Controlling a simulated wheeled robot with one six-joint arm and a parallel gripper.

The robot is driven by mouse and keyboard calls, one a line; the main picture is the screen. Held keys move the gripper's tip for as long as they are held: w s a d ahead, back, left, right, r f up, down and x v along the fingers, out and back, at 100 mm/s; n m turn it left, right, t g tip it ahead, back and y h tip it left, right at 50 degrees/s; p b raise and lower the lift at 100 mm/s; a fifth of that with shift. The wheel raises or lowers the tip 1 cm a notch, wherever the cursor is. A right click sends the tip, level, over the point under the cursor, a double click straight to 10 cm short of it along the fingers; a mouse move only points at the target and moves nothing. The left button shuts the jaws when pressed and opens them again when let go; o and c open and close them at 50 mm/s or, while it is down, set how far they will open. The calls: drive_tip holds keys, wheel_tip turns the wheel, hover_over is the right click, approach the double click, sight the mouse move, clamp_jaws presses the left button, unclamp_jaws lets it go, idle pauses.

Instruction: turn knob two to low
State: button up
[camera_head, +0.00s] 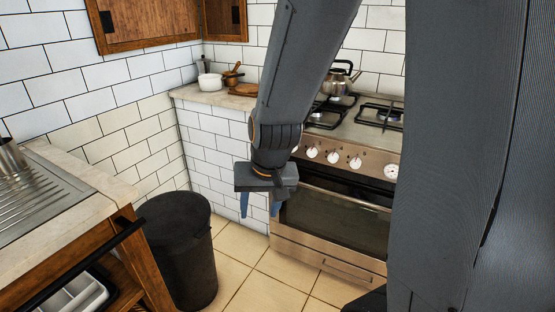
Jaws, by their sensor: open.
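The stove (330,222) stands right of centre with a row of white round knobs on its front panel. Visible knobs include one (312,152), a second (333,157), a third (355,163) and one farther right (391,171). Another at the left end is partly hidden by my arm. Which one is knob two, and the knobs' settings, I cannot tell. My gripper (260,205) hangs pointing down, left of the knobs and lower than them, its blue fingers apart and empty. It appears in front of the stove's left edge and does not touch a knob.
A kettle (340,78) sits on the burners. The oven handle (345,197) runs below the knobs. A black bin (180,245) stands on the floor at left, near a counter with a sink (40,205). White pot (210,82) and pans stand on the back counter (215,97).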

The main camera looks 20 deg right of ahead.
drive_tip(key=w+d+f+m+t+h+b, duration=0.1)
drive_tip(key=w+d+f+m+t+b, duration=0.15)
drive_tip(key=w, duration=0.45)
drive_tip(key=w+d+f+m+t+h+b, duration=0.1)
drive_tip(key=w+d+f+m+t+b, duration=0.15)
drive_tip(key=w, duration=0.55)
drive_tip(key=w+d+f+m+t+h+b, duration=0.2)
drive_tip(key=w+m+b, duration=0.15)
drive_tip(key=w, duration=0.35)
drive_tip(key=w+d+m+t+h+b, duration=0.1)
drive_tip(key=w+d+m+h+b, duration=0.3)
drive_tip(key=d, duration=0.4)
drive_tip(key=w+d+m+t+h+b, duration=0.1)
drive_tip(key=w+d+m+h+b, duration=0.3)
drive_tip(key=w+d, duration=0.3)
drive_tip(key=d+h+b, duration=0.1)
drive_tip(key=d, duration=0.1)
drive_tip(key=shift+d, duration=0.3)
drive_tip(key=c, duration=1)
